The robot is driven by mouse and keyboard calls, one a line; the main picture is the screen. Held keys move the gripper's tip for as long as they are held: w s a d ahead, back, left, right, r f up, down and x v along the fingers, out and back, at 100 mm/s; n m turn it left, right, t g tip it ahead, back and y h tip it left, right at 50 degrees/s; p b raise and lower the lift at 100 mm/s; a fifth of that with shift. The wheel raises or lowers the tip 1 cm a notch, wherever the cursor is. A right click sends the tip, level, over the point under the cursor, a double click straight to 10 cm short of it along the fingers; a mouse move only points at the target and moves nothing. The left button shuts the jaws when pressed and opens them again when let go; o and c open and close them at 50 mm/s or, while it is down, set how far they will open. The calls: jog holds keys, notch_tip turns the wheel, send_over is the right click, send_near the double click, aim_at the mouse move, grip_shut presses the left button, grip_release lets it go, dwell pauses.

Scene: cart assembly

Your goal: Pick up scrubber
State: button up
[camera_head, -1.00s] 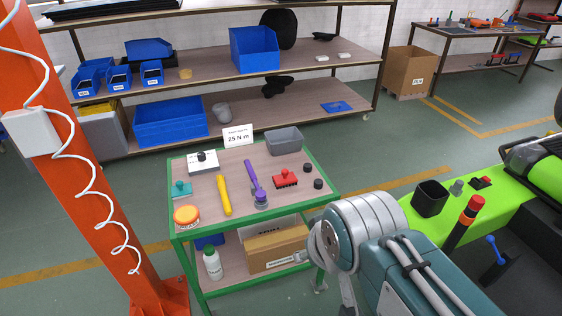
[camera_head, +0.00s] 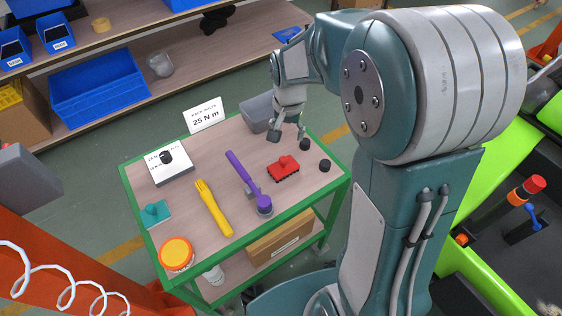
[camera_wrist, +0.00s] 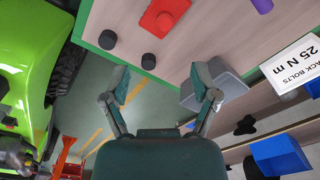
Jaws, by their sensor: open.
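The scrubber, a red block with a rounded grip and a toothed-looking edge (camera_head: 283,169), lies on the right half of the green-framed cart top (camera_head: 222,160). It also shows at the top of the wrist view (camera_wrist: 163,15), partly cut off. My gripper (camera_head: 288,139) hangs above the back right of the cart, beyond the scrubber and near the grey bin. In the wrist view, my gripper (camera_wrist: 162,88) has its two fingers spread wide with nothing between them. The scrubber lies beyond the fingertips, apart from them.
A purple tool (camera_head: 243,172) lies left of the scrubber, then a yellow tool (camera_head: 213,207). Black round pieces (camera_head: 324,166) lie to its right. A grey bin (camera_head: 258,112) and a torque sign (camera_head: 205,115) stand at the back. A lime-green vehicle (camera_head: 487,250) stands right.

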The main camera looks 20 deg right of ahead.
aim_at(283, 159)
jog(key=f, duration=0.1)
jog(key=w+f, duration=0.1)
jog(key=f, duration=0.1)
jog(key=shift+w+d+f+m+g, duration=0.1)
jog(key=shift+w+f+m+g, duration=0.1)
jog(key=shift+w+m+g, duration=0.1)
jog(key=f, duration=1)
jog(key=shift+a+f, duration=0.2)
jog(key=shift+a, duration=0.15)
grip_shut()
